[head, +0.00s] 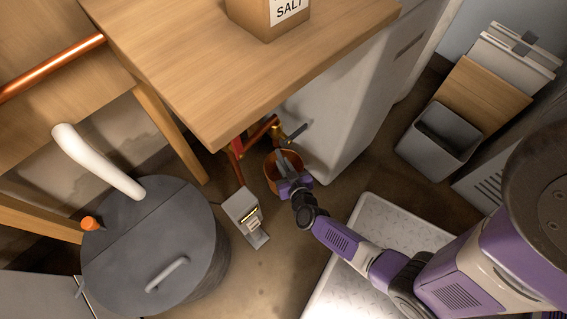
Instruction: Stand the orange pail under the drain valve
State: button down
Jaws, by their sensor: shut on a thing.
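The orange pail (271,172) is near the floor beside the white cabinet, below the wooden table's front corner. My gripper (289,167) is at the pail's right side, shut on it; the fingertips are partly hidden at the rim. The drain valve (295,132), with a grey lever and brass body, shows just above and slightly right of the pail. Copper and red pipes run to it from under the tabletop. I cannot tell whether the pail touches the floor or whether its mouth is directly below the valve outlet.
A wooden table (230,75) with a SALT box (268,15) overhangs the pipes. The white cabinet (345,105) stands close right of the pail. A small grey device (245,216) and a large grey drum (150,245) are to the left.

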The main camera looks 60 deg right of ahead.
jog(key=shift+f+b, duration=1.4)
jog(key=shift+f, duration=0.45)
jog(key=shift+f, duration=0.15)
jog(key=c, duration=1.4)
grip_release()
